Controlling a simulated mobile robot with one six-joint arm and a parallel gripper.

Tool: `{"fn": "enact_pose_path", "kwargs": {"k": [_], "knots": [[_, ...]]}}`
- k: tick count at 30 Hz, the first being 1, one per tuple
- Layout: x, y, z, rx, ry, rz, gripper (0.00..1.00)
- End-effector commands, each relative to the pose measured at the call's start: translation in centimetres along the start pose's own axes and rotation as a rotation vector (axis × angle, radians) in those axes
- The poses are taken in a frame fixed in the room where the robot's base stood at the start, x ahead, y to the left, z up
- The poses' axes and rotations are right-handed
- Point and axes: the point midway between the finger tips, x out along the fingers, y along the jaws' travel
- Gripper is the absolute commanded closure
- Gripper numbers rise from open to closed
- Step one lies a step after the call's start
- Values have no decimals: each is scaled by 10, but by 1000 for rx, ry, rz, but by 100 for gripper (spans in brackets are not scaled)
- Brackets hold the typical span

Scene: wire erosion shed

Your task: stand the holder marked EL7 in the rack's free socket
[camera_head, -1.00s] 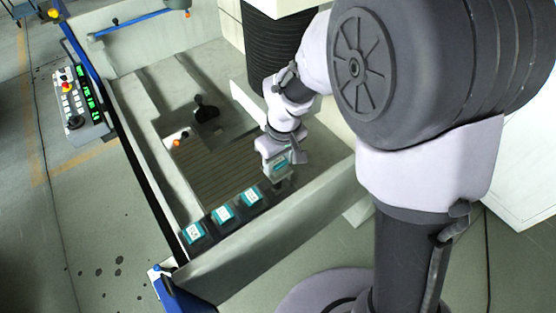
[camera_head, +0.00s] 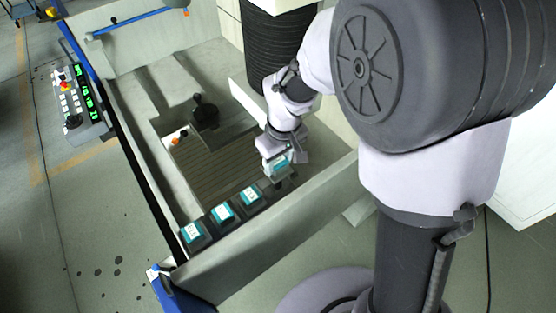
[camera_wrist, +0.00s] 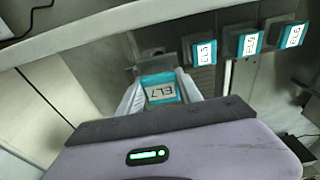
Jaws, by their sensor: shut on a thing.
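The holder marked EL7 (camera_wrist: 160,89) has a teal top with a white label and is between the fingers of my gripper (camera_wrist: 163,92), which is shut on it. In the head view, the held holder (camera_head: 279,165) is at the right end of the row in the rack, by a dark socket block (camera_head: 286,182). My gripper (camera_head: 276,160) partly covers that spot. I cannot tell whether the holder's lower end is in the socket or just above it. The rack's dark socket block (camera_wrist: 148,74) also shows beyond the holder in the wrist view.
Three other teal holders (camera_head: 193,233) (camera_head: 222,213) (camera_head: 251,195) stand in the rack along the tank's near wall (camera_head: 270,235). A black knobbed fixture (camera_head: 204,110) and a small orange-tipped part (camera_head: 178,138) are farther inside. The slatted floor between is clear.

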Motion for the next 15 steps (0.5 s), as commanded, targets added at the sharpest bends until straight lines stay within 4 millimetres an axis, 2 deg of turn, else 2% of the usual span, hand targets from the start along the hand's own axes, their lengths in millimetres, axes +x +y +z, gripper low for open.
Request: {"fn": "enact_pose_path", "kwargs": {"k": [5, 15], "knots": [[1, 0, 0, 0, 1, 0, 100], [19, 0, 2, 0, 1, 0, 100]]}}
